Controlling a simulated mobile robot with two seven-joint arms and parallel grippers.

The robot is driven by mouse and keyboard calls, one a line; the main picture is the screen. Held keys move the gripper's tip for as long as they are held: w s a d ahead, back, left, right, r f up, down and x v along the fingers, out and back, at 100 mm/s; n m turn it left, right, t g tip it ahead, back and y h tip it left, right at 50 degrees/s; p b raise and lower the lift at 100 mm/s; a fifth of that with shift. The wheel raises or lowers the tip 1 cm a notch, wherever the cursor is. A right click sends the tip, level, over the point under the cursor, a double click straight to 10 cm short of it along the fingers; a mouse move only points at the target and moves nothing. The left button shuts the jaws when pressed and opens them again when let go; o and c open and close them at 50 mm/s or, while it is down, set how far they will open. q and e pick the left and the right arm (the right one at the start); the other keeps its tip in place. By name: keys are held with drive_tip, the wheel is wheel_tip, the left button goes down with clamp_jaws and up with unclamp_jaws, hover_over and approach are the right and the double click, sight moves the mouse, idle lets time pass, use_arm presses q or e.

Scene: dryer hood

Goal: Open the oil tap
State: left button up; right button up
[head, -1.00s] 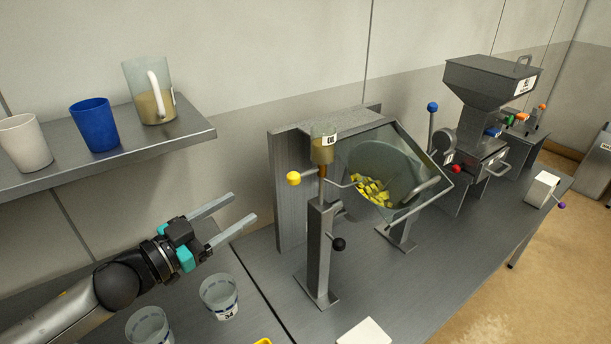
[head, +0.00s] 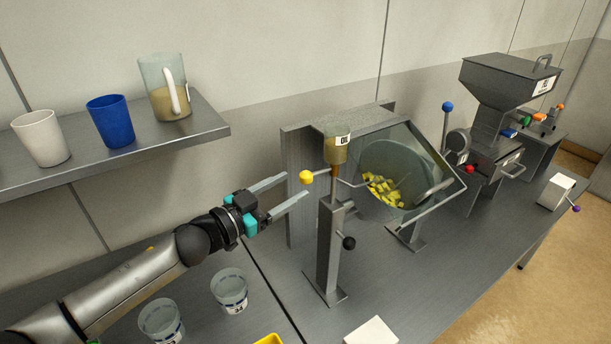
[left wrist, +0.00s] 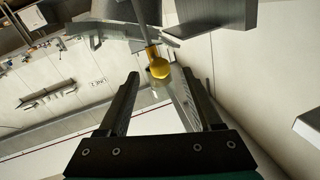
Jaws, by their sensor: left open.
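The oil container (head: 336,146), labelled OIL, sits on top of a grey metal post (head: 328,245). A tap lever with a yellow ball knob (head: 306,177) sticks out to its left. My left gripper (head: 297,184) is open and empty, with its fingertips just left of the yellow knob in the head view. In the left wrist view, the yellow knob (left wrist: 159,68) lies ahead, between the lines of the two open fingers, near their tips. I cannot tell whether a finger touches it. My right gripper is not in view.
A tilted drum (head: 392,160) with yellow pieces stands right of the post. A black knob (head: 348,243) sticks out of the post lower down. Clear cups (head: 229,290) stand on the table below my left arm. A shelf (head: 120,155) holds a white cup, a blue cup and a jug.

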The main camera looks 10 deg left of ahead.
sight(301, 181)
use_arm(q)
drive_tip(key=shift+x, duration=2.7)
clamp_jaws()
